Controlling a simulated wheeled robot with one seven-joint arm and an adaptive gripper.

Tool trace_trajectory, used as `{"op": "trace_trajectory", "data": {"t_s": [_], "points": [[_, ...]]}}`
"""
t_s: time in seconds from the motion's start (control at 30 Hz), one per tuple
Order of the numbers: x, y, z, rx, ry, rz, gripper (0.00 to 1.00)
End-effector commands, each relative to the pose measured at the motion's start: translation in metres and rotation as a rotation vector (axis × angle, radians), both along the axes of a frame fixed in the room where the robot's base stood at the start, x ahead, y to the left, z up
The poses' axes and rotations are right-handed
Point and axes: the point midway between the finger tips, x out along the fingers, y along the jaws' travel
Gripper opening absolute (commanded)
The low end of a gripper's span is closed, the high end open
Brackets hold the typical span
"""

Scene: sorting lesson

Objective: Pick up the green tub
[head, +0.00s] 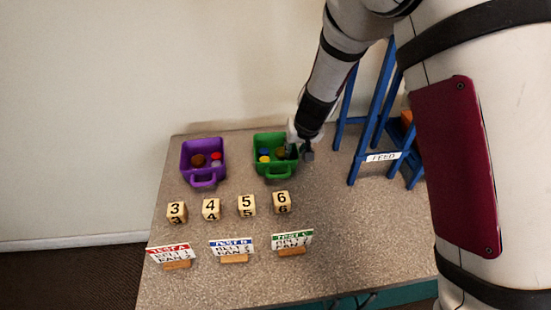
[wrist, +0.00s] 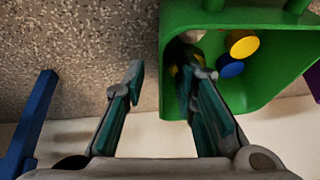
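The green tub (head: 263,170) stands on the speckled table near its back edge, its handle toward the front. It holds several small discs, yellow and blue among them. In the wrist view the green tub (wrist: 235,17) fills the upper right. My gripper (head: 303,152) is at the tub's right side in the head view. In the wrist view my gripper (wrist: 166,72) is open, one finger outside the tub's side wall and the other over or inside the tub. The wall lies between the fingers with gaps. My gripper hides part of the tub's right side.
A purple tub (head: 203,177) with discs stands to the left. Several numbered cubes (head: 211,210) and sign cards (head: 232,249) are in front. A blue frame marked FEED (head: 383,157) stands close on the right. The table's right front is clear.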

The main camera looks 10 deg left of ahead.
Motion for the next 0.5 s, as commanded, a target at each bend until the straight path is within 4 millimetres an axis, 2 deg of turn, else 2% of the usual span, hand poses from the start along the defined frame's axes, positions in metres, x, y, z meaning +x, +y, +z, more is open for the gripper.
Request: {"op": "trace_trajectory", "data": {"t_s": [0.2,0.33,0.5], "points": [[-0.0001,0.0001,0.0001,0.0,0.0,0.0,0.26],[-0.0001,0.0002,0.0001,0.0,0.0,0.0,0.0],[-0.0001,0.0003,0.0001,0.0,0.0,0.0,0.0]]}}
